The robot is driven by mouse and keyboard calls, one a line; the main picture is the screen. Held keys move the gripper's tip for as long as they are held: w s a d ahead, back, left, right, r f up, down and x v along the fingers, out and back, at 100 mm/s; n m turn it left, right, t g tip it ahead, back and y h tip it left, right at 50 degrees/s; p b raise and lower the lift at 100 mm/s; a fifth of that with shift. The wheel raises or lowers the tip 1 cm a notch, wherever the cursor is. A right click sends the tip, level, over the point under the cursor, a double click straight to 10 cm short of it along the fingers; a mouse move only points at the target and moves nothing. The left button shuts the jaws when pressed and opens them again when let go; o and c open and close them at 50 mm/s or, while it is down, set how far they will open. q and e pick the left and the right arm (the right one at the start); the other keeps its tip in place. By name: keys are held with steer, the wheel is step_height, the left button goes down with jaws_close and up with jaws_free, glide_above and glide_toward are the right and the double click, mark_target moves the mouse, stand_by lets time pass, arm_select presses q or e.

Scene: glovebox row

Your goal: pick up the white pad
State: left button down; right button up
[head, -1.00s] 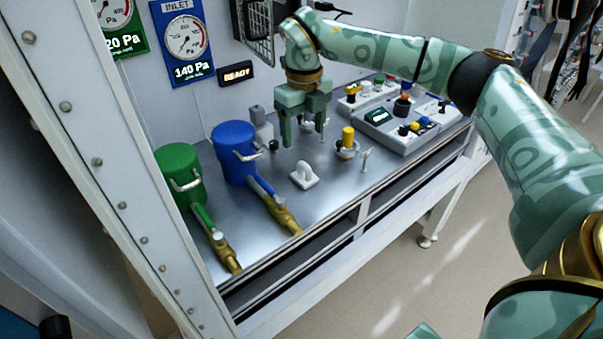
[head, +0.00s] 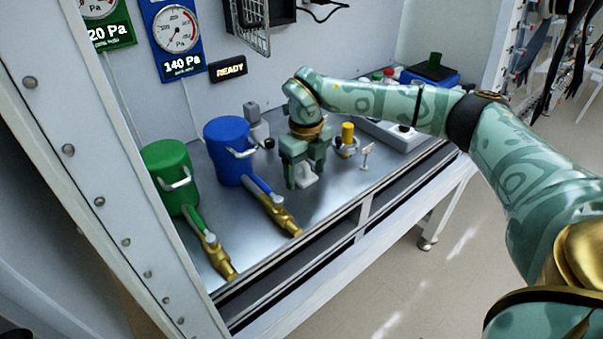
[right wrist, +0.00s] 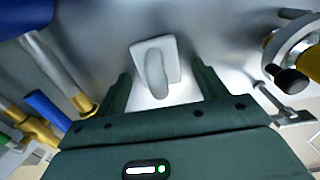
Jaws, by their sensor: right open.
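The white pad (head: 306,179) is a small white piece with a raised rounded handle, resting on the metal bench top. It also shows in the right wrist view (right wrist: 157,68), just beyond the fingers and centred between them. My right gripper (head: 304,176) is open and empty, pointing down right at the pad, with its fingers to either side in the head view. In the right wrist view my two dark green fingers (right wrist: 163,84) stand apart, with the pad's handle between their lines. I cannot tell whether either finger touches it. My left gripper is not in view.
A blue canister (head: 229,148) and a green canister (head: 170,172) stand left, with brass-ended valves (head: 284,216) in front. A yellow-topped fitting (head: 347,138) and a small metal post (head: 366,155) stand close right of the gripper. The bench's front edge (head: 330,219) is near.

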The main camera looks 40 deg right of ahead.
mark_target(306, 164)
steer(key=c, duration=1.1)
steer(key=shift+o, duration=0.2)
steer(key=shift+r, duration=0.1)
